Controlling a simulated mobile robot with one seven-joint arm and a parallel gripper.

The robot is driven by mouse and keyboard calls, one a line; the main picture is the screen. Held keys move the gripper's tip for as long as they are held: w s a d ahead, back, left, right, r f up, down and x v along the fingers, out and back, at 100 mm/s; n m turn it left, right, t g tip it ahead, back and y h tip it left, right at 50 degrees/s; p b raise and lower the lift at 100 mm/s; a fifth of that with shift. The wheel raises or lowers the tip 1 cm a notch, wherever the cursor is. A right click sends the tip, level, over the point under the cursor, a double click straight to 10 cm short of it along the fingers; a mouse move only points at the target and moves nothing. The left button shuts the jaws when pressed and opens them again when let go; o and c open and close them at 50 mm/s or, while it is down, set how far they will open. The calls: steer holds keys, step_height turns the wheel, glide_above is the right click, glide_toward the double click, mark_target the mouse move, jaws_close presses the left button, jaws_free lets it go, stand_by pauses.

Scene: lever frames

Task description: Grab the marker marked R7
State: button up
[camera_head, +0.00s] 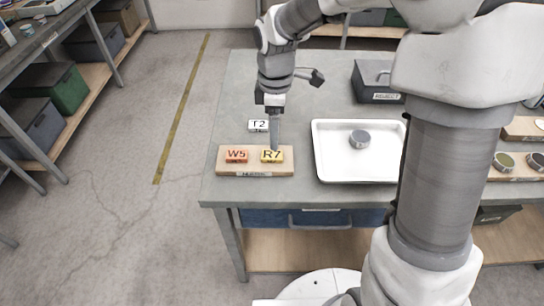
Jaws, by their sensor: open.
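The marker R7 (272,156), a yellow block with dark lettering, lies on the right half of a wooden board (226,169) near the table's front edge. An orange-red marker W5 (236,156) lies to its left on the same board. A white marker T2 (259,126) lies on the table behind the board.
A dark box labelled REJECT (374,82) stands behind the tray. The grey table (238,92) is clear at the back left. My arm hides part of the right side.

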mark_target(274, 154)
step_height(274, 154, down, 8)
steer(key=shift+a+r+b, duration=0.1)
steer(key=shift+r+b, duration=0.05)
steer(key=shift+b, duration=0.4)
jaws_close()
